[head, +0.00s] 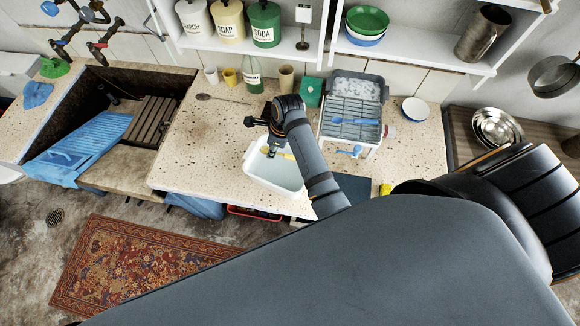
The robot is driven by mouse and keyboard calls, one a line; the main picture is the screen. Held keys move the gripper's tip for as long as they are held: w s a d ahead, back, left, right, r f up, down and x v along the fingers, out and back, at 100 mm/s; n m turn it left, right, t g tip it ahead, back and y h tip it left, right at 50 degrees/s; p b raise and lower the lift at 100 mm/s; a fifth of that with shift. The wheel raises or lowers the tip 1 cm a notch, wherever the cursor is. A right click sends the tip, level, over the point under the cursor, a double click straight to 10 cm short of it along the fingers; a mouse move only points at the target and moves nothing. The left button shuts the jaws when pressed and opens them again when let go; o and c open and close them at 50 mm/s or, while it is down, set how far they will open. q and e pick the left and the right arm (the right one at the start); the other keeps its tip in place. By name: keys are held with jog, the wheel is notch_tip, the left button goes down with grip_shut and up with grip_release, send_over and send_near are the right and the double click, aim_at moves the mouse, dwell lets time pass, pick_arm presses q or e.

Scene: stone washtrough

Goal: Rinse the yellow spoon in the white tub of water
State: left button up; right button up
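The white tub (254,186) stands near the front edge of the speckled counter, with pale water inside. My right gripper (271,153) points down over the tub's back part. A short yellow piece, seemingly the yellow spoon (288,156), sticks out to the right of the fingertips, inside the tub's outline. The fingers look closed on it, but they are small here. The rest of the spoon is hidden, and I cannot tell whether it touches the water. My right forearm covers the tub's right side. My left gripper is not in view.
A dish rack (350,131) with blue utensils stands right of the tub. A brown spoon (222,99), cups and a green bottle (253,76) are behind. A stone trough (122,158) with a blue washboard is left. The counter left of the tub is clear.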

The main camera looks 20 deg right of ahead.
jog(key=shift+w+a+r, duration=0.15)
jog(key=shift+a+r, duration=0.1)
jog(key=shift+a, duration=0.05)
